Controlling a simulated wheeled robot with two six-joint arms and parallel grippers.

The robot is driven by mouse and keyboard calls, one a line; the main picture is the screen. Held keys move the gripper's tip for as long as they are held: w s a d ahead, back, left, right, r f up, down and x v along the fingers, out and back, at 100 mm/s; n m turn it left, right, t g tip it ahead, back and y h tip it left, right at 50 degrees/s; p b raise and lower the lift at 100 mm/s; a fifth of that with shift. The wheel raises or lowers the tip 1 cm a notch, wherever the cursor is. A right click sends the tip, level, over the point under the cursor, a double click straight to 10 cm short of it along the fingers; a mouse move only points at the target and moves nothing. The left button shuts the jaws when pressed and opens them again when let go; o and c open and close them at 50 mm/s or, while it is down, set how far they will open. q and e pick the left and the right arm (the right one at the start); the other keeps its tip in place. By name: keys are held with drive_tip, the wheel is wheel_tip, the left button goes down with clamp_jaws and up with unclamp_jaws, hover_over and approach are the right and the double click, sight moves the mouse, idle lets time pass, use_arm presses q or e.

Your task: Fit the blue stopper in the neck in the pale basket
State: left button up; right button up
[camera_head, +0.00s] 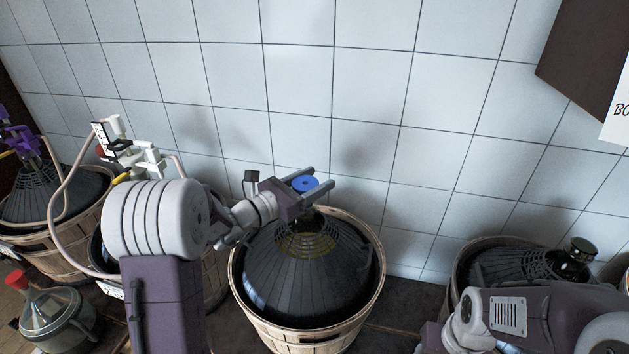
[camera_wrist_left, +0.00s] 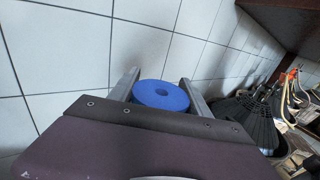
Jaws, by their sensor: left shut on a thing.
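The blue stopper (camera_head: 305,184) is a round disc with a small dimple on top. My left gripper (camera_head: 308,182) is shut on it. In the left wrist view the stopper (camera_wrist_left: 170,92) sits between the two grey fingers. The pale basket (camera_head: 292,337) stands at the middle and holds a demijohn under a dark ribbed cover (camera_head: 300,270). Its dark neck (camera_head: 312,217) shows just below the gripper, partly hidden by it. The stopper is held above the neck; whether it is exactly over the opening I cannot tell.
A tiled wall (camera_head: 300,110) stands close behind. Left are another basketed demijohn (camera_head: 48,205) with a hose and a jug with a red cap (camera_head: 17,281). Right is a basket with a dark open-necked demijohn (camera_head: 572,256), near my right arm. A dark board overhangs the upper right.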

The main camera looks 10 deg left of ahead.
use_arm(q)
drive_tip(key=shift+f+b, duration=0.65)
drive_tip(key=shift+f, duration=0.1)
drive_tip(key=o, duration=1.4)
drive_tip(key=b+v, duration=0.1)
drive_tip(key=v, duration=0.8)
